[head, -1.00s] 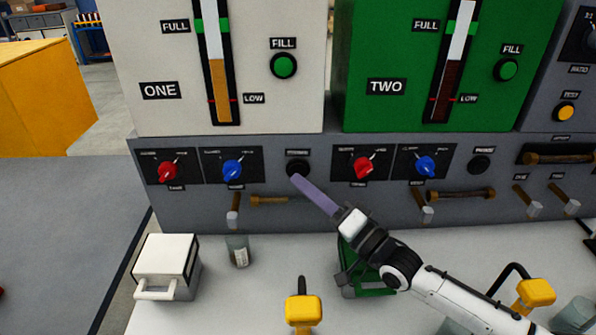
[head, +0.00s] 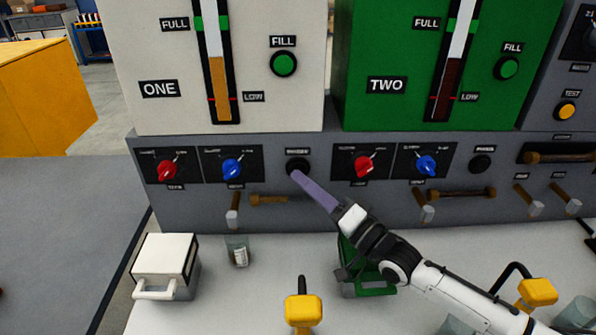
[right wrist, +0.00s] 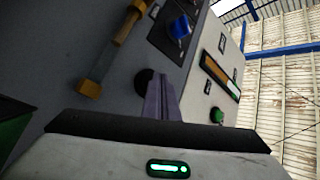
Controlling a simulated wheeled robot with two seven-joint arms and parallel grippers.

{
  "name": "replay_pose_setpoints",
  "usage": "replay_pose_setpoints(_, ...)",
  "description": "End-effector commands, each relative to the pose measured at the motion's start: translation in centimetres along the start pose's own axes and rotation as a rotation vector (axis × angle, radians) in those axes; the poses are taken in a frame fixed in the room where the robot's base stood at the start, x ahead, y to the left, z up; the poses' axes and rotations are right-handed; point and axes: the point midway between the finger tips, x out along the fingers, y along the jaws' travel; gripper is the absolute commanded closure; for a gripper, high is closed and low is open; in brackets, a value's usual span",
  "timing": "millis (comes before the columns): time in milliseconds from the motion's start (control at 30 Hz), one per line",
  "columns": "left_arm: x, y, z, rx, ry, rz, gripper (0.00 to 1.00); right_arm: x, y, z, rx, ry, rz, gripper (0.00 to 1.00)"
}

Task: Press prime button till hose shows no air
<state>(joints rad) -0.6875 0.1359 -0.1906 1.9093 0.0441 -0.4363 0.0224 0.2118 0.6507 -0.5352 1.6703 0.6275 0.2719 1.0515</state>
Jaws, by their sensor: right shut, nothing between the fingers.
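The black prime button (head: 297,166) is on the grey panel below tank ONE, right of a blue knob. My right gripper (head: 295,175) is shut and empty, its purple fingers reaching up-left to the button's lower edge. In the right wrist view the fingertips (right wrist: 160,82) overlap the dark button (right wrist: 144,80); I cannot tell whether it is pressed in. My left gripper is not in view.
A second black button (head: 480,164) and hose (head: 462,194) are below green tank TWO (head: 385,45). Lever handles (head: 232,212) project from the panel. A white box (head: 165,262), glass jar (head: 237,251) and yellow-topped handle (head: 303,309) stand on the bench.

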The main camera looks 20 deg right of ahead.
Motion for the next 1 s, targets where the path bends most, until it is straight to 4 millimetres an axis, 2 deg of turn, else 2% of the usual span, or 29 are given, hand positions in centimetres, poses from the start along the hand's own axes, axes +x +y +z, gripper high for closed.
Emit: replay_pose_setpoints(1000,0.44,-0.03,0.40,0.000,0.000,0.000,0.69,0.61,0.42,-0.44,0.001,0.000,0.000,1.00)
